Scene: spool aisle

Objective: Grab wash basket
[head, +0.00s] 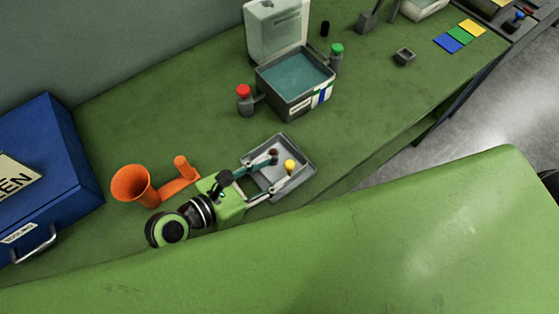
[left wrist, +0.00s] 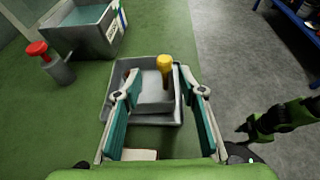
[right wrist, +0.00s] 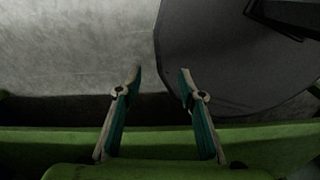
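A small grey basket (left wrist: 152,98) with an upright post and yellow knob (left wrist: 165,64) sits in a shallow grey tray (left wrist: 118,80) on the green bench. The yellow knob also shows in the head view (head: 290,164), above the tray (head: 304,152). My left gripper (head: 281,171) is open over the tray. In the left wrist view its fingers (left wrist: 159,76) are spread to either side of the basket and knob. I cannot tell whether they touch the basket. My right gripper (right wrist: 160,72) is open and empty, away from the bench items.
A grey wash tank (head: 292,100) with liquid stands behind the tray, with red-capped (head: 246,101) and green-capped (head: 336,58) bottles beside it. An orange funnel holder (head: 150,186) and a blue toolbox (head: 50,165) are at left.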

